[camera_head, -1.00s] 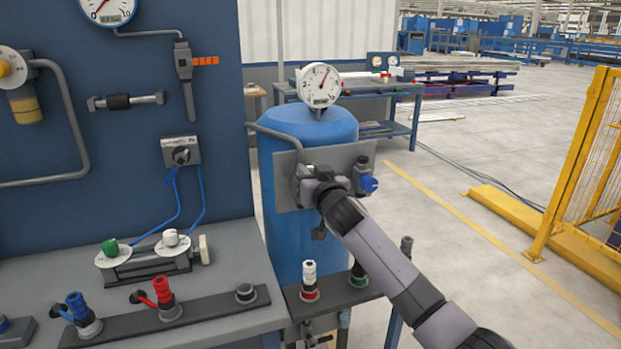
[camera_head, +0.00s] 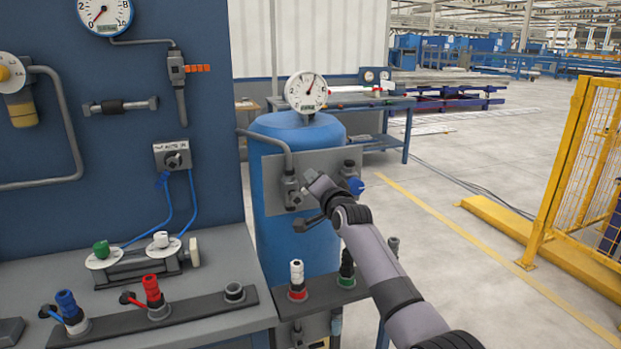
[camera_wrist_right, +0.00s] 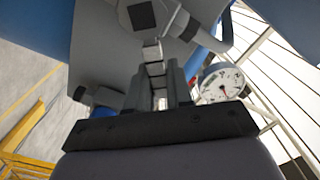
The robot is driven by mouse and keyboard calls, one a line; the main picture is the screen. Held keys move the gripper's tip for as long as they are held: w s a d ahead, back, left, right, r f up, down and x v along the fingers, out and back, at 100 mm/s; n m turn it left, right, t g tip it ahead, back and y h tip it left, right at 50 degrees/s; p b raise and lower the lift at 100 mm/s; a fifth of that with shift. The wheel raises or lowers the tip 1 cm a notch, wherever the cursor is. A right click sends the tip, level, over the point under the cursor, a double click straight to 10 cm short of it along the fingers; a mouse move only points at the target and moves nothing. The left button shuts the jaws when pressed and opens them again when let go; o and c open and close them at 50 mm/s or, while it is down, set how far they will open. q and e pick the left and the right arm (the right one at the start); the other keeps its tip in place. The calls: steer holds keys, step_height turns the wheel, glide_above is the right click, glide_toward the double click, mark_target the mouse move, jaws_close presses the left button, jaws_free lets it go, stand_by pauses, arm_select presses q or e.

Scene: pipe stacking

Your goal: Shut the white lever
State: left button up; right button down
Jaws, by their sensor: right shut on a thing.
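The white lever (camera_wrist_right: 152,62) shows in the right wrist view as a pale, segmented bar between the fingers of my right gripper (camera_wrist_right: 158,88). It runs up toward a grey valve body with a dark square face (camera_wrist_right: 140,16). In the head view my right gripper (camera_head: 320,188) is in front of the grey plate (camera_head: 325,163) on the blue tank (camera_head: 275,235), just right of a grey valve (camera_head: 291,192). The gripper is shut on the lever, which is mostly hidden there. My left gripper is not in view.
A blue knob (camera_head: 356,187) sits close to the right of my gripper. A round gauge (camera_head: 306,92) tops the tank. Below stand a white-topped fitting (camera_head: 297,280) and a green one (camera_head: 346,268).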

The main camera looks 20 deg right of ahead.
steer(key=f+m, duration=0.1)
steer(key=m, duration=0.1)
steer(key=f+m+b, duration=0.1)
steer(key=m, duration=0.2)
steer(key=d+f+m+b, duration=0.1)
steer(key=f+m, duration=0.1)
steer(key=shift+d+m, duration=0.1)
steer(key=shift+m, duration=0.2)
steer(key=shift+f, duration=0.1)
stand_by(0.4)
steer(key=c, duration=1.1)
jaws_free()
